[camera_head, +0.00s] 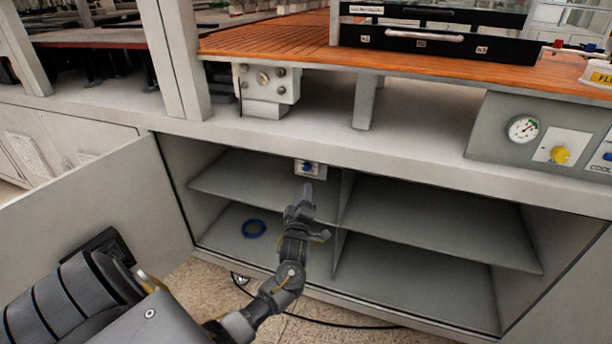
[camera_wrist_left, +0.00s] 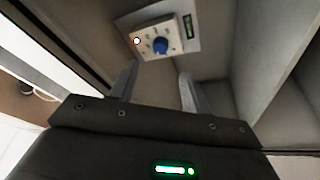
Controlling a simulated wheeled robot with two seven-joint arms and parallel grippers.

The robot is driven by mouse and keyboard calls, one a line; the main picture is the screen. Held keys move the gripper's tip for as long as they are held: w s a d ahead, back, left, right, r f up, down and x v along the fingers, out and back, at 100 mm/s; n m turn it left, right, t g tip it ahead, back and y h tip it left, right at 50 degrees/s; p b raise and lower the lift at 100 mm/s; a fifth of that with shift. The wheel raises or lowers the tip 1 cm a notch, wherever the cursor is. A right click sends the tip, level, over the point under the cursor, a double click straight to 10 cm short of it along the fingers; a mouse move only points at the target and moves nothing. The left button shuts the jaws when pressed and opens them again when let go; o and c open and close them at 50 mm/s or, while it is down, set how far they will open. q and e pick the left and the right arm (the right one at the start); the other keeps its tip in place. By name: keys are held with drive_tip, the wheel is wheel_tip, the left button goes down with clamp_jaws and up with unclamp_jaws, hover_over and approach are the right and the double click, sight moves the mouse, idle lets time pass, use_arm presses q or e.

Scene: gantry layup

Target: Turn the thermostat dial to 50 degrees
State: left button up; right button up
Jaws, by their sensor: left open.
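The thermostat's blue dial (camera_head: 308,167) sits on a small pale plate (camera_head: 316,174) inside the open cabinet, at the top of the back near the middle divider. In the left wrist view the blue dial (camera_wrist_left: 160,46) shows on the cream plate (camera_wrist_left: 143,38), with marks around it and a small green display (camera_wrist_left: 188,25) beside it. My left gripper (camera_head: 306,190) reaches into the cabinet just below the dial. In the left wrist view its two fingers (camera_wrist_left: 156,88) are apart and empty, with the dial ahead of them and clear of both. The display's digits are too small to read. My right gripper does not show.
The cabinet (camera_head: 430,215) has shelves and a middle divider close to my left gripper. Its door (camera_head: 100,215) stands open at left. A blue ring (camera_head: 254,229) lies on the lower left floor. A gauge (camera_head: 522,128) and a yellow knob (camera_head: 560,154) are on the right panel.

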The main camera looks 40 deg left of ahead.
sight(306, 170)
use_arm(q)
drive_tip(key=x, duration=0.8)
drive_tip(key=shift+w+a, duration=0.1)
drive_tip(key=shift+w, duration=0.25)
drive_tip(key=shift+w+a+r, duration=0.1)
drive_tip(key=shift+w+a, duration=0.2)
drive_tip(key=shift+w, duration=0.15)
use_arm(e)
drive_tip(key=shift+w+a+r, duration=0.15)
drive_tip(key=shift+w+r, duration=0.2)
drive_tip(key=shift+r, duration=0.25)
use_arm(q)
drive_tip(key=c, duration=1)
drive_tip(key=shift+b, duration=0.3)
drive_tip(key=shift+m, duration=0.3)
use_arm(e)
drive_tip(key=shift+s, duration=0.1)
